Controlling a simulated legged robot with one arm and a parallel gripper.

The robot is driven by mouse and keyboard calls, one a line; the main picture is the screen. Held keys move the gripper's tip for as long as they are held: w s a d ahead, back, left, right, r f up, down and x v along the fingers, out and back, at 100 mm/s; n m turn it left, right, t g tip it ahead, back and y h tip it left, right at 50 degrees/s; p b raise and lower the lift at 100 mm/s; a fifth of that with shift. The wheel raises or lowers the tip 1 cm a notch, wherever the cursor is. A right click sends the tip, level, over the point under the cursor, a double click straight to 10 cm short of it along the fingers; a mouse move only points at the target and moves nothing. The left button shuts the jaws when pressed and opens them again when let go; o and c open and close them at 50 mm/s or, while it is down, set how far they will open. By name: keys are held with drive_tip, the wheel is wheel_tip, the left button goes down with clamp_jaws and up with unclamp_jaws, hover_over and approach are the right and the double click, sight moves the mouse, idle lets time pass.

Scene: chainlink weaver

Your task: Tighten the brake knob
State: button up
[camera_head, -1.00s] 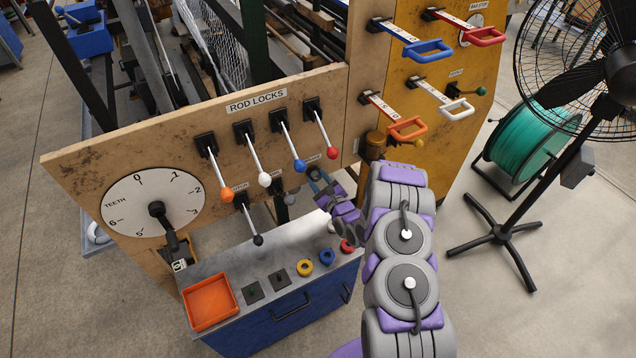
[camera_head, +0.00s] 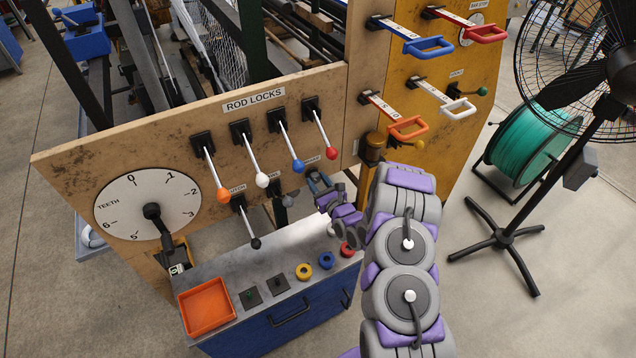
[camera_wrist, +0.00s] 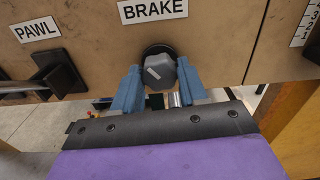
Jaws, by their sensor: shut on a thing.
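The brake knob (camera_wrist: 164,72) is a dark grey lobed knob with a pale mark on its face. It sits on the wooden panel just under the BRAKE label (camera_wrist: 152,9) in the wrist view. My gripper (camera_wrist: 159,85) is shut on the knob, with one blue finger on its left side and one on its right. In the head view my gripper (camera_head: 316,182) is at the panel's lower right, below the red-tipped rod lever; the knob is mostly hidden there.
A PAWL lever (camera_wrist: 60,76) is left of the knob. Rod lock levers (camera_head: 262,180) hang above and left of my gripper. Below is a blue cabinet (camera_head: 270,330) with an orange tray (camera_head: 207,308) and coloured rings. A fan (camera_head: 505,240) stands at right.

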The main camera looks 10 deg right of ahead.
drive_tip(key=shift+f, duration=0.2)
drive_tip(key=o, duration=0.9)
drive_tip(key=shift+o, duration=0.7)
drive_tip(key=shift+r, duration=0.1)
drive_tip(key=p+v, duration=0.3)
drive_tip(key=v, duration=1.4)
drive_tip(key=shift+s, duration=0.15)
drive_tip(key=shift+d, duration=0.1)
